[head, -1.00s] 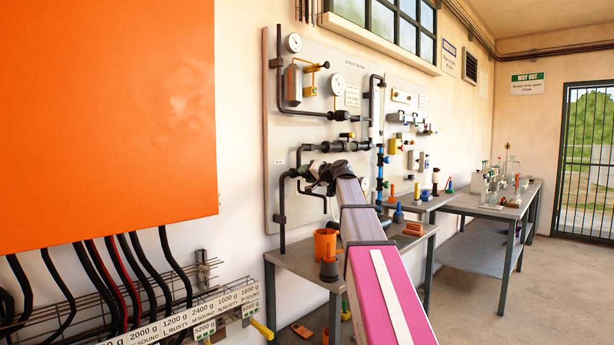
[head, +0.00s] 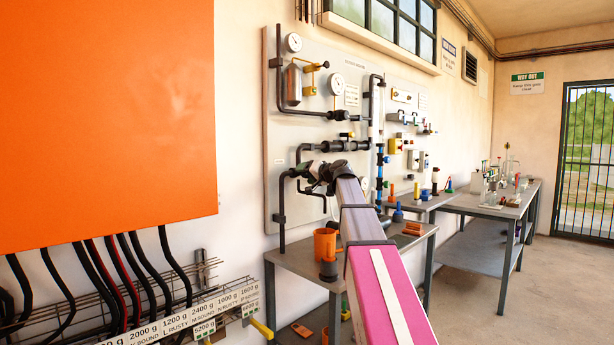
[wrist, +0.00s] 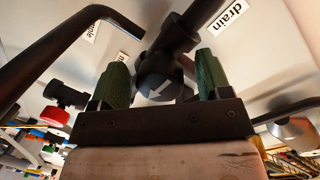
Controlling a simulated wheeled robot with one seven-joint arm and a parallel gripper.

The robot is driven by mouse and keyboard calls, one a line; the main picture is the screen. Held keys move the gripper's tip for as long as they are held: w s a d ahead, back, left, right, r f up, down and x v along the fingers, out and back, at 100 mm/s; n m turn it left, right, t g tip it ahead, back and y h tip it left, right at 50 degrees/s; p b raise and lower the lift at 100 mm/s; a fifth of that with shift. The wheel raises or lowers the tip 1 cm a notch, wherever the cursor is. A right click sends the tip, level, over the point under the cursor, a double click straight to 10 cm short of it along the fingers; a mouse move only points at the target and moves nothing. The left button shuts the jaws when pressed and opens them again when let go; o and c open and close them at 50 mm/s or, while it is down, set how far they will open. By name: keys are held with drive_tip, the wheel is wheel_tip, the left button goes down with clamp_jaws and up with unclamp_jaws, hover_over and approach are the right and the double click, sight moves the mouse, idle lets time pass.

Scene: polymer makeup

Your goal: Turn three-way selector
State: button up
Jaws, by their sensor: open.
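The three-way selector (wrist: 163,85) is a dark round knob with a white arrow on its face, in the middle of the wrist view. A dark pipe runs from it toward the upper right. My gripper (wrist: 162,64) is open, with one green finger on each side of the knob. Whether either finger touches it I cannot tell. In the head view my gripper (head: 307,172) is at the lower part of the pipe panel, and my arm hides most of the selector there.
A "drain" label (wrist: 229,15) is upper right in the wrist view. The grey panel (head: 300,95) stands behind a bench with an orange cup (head: 325,242).

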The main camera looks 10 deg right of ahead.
drive_tip(key=v, duration=1)
drive_tip(key=shift+s+d, duration=0.2)
drive_tip(key=shift+s, duration=0.15)
drive_tip(key=shift+s, duration=0.1)
